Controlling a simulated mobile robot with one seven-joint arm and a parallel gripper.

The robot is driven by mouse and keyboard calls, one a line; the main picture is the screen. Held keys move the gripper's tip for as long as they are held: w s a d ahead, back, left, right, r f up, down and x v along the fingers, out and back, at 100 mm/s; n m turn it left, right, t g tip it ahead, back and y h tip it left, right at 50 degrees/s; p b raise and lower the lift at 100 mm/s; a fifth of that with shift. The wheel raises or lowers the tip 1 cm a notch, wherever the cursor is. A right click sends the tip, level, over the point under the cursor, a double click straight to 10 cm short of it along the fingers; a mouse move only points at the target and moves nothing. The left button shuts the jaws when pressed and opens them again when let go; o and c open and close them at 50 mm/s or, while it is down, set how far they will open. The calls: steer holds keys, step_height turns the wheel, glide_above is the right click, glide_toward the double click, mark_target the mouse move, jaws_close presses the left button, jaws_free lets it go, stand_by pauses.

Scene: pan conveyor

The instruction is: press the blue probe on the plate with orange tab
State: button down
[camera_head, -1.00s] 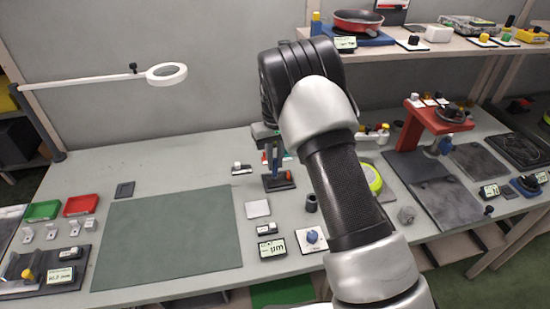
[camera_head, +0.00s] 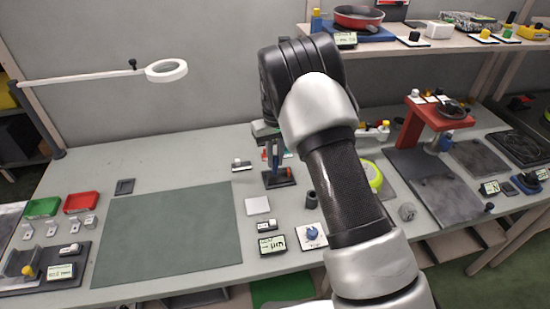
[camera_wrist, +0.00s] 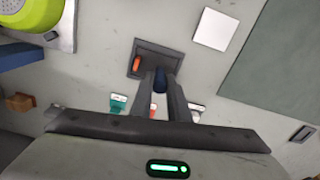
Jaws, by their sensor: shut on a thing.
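My gripper (camera_wrist: 160,90) is shut on the blue probe (camera_wrist: 160,80), which shows as a dark blue tip between the fingers in the wrist view. The dark plate (camera_wrist: 172,53) lies just beyond the fingertips, with an orange tab (camera_wrist: 137,64) at its left. In the head view the plate (camera_head: 268,181) lies on the bench with its orange tab (camera_head: 289,173) at the right, and my gripper (camera_head: 273,158) stands over it, fingers down. The probe tip is at or very near the plate; I cannot tell whether they touch.
A pale square plate (camera_head: 257,206) and a small display (camera_head: 272,245) lie in front. A dark cylinder (camera_head: 312,200) and a lime-green round thing (camera_head: 372,176) stand to the right. A large green mat (camera_head: 170,235) at left is bare.

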steer(key=shift+f+b, duration=0.3)
steer(key=shift+f, duration=0.15)
stand_by(1.1)
steer(key=shift+r, duration=0.1)
steer(key=shift+r+p, duration=2)
steer(key=shift+r, duration=1.45)
